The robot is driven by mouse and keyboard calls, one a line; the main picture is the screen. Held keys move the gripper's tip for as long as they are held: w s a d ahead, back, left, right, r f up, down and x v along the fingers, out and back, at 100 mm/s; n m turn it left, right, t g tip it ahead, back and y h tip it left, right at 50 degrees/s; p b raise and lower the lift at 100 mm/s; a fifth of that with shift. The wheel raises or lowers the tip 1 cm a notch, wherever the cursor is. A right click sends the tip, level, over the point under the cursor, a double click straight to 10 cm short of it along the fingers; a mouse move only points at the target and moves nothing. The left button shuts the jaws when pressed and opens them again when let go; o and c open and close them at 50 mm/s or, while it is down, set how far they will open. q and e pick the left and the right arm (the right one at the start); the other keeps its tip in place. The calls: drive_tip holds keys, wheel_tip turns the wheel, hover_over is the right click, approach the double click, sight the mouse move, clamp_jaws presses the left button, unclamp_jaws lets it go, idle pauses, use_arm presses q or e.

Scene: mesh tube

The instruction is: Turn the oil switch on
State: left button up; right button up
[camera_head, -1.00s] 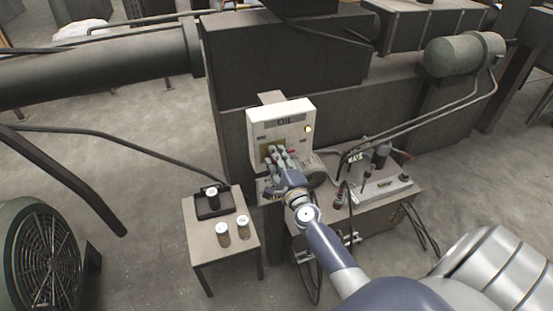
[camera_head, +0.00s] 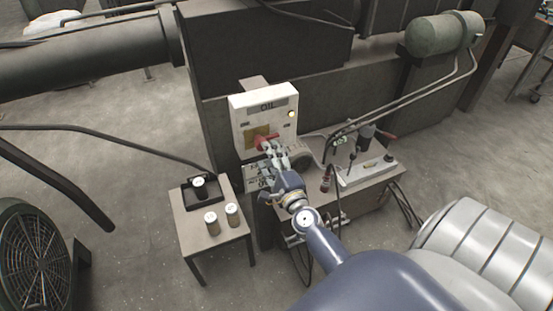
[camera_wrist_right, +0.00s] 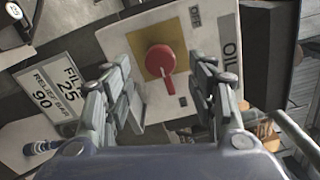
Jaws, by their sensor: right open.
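The oil switch is a red rotary knob (camera_wrist_right: 161,62) on a yellow plate (camera_wrist_right: 156,40) set in a white panel marked OIL. In the head view the red knob (camera_head: 267,141) sits on the lower part of the white panel (camera_head: 237,120). My right gripper (camera_head: 273,152) is open just in front of the knob. In the right wrist view its fingers (camera_wrist_right: 168,100) stand apart, with the knob between and beyond them, seemingly untouched. My left gripper does not show.
A small table (camera_head: 194,226) with several jars stands left of the panel. A metal bench (camera_head: 360,190) with hoses and fittings stands to the right. A sign (camera_wrist_right: 58,88) reading FIL 25 and RELIEF 90 is below the panel. A fan (camera_head: 35,265) stands at the lower left.

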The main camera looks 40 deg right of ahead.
drive_tip(key=v, duration=0.5)
drive_tip(key=shift+s+a, duration=0.1)
drive_tip(key=shift+s, duration=0.3)
drive_tip(key=s+a+f+n+g+y+b, duration=0.1)
drive_tip(key=s+a+f+n+g+y, duration=0.2)
drive_tip(key=f, duration=0.8)
drive_tip(key=s+a+f+n+g, duration=0.2)
drive_tip(key=s+a+f+n, duration=0.3)
drive_tip(key=f, duration=0.6)
drive_tip(key=s+a+f+n+g+y+b, duration=0.1)
drive_tip(key=s+f+n+g+y, duration=0.3)
drive_tip(key=f, duration=0.7)
drive_tip(key=s+f+n+g+h, duration=0.1)
drive_tip(key=s+f+n, duration=0.3)
drive_tip(key=s, duration=0.5)
drive_tip(key=s+a+f+n+g+b, duration=0.1)
drive_tip(key=s+f+n+g, duration=0.3)
drive_tip(key=s+f, duration=0.5)
drive_tip(key=s+a+f+n+g+h, duration=0.1)
drive_tip(key=s+f+n, duration=0.4)
drive_tip(key=s, duration=0.6)
wheel_tip(320, 180, down, 2)
drive_tip(key=shift+f+n+g+h+b, duration=0.2)
drive_tip(key=shift+n+g+h+b, duration=0.15)
drive_tip(key=shift+g, duration=0.35)
drive_tip(key=shift+a, duration=0.1)
